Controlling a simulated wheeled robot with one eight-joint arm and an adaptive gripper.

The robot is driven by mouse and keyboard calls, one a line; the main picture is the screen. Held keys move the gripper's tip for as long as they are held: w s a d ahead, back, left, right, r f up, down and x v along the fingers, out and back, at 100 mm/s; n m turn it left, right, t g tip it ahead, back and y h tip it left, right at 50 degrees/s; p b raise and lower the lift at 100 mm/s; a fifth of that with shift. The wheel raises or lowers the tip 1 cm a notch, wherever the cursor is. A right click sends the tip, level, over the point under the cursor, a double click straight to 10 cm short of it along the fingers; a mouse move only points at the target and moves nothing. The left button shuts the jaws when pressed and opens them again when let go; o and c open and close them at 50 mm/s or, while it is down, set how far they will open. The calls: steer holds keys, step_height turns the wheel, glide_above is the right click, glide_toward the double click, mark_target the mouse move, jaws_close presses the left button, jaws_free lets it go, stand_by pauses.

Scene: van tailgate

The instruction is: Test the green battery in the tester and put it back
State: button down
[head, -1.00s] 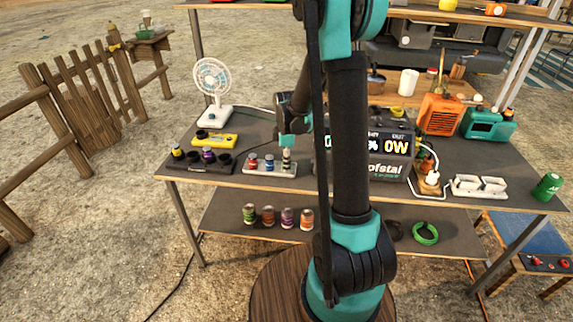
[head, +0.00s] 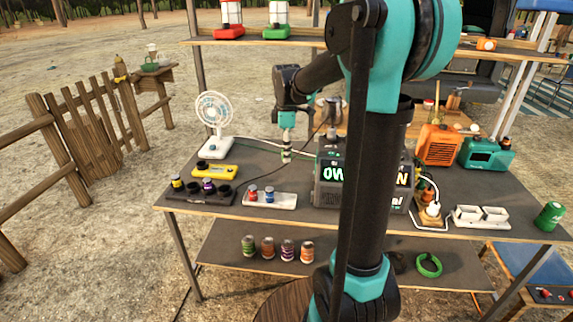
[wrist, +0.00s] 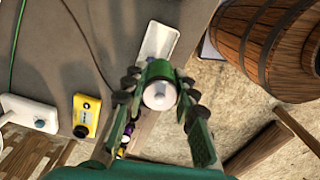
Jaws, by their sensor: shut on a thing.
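My gripper (head: 287,142) is shut on the green battery (head: 287,156), holding it upright above the table behind the white tray (head: 283,202). In the wrist view, the battery's pale round end (wrist: 159,95) sits between the two fingers (wrist: 158,108). A red battery (head: 253,194) and a blue battery (head: 269,194) stand in the white tray, and its right part is empty. A yellow device (head: 222,172), perhaps the tester, lies left of my gripper with a dark round part on top; it also shows in the wrist view (wrist: 86,115).
A black holder (head: 218,198) with yellow-topped and purple batteries stands in front of the yellow device. A white fan (head: 215,145) stands behind it. A grey power station (head: 330,190) stands right of my gripper, partly hidden by my arm. Cables cross the table behind.

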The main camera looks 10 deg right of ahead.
steer(key=shift+r, duration=0.55)
steer(key=w+a, duration=1.3)
steer(key=a, duration=0.3)
steer(key=w+a, duration=1.4)
steer(key=a, duration=0.3)
stand_by(0.3)
stand_by(0.4)
steer(key=shift+s+f, duration=0.1)
steer(key=shift+f, duration=7.15)
steer(key=shift+f, duration=1)
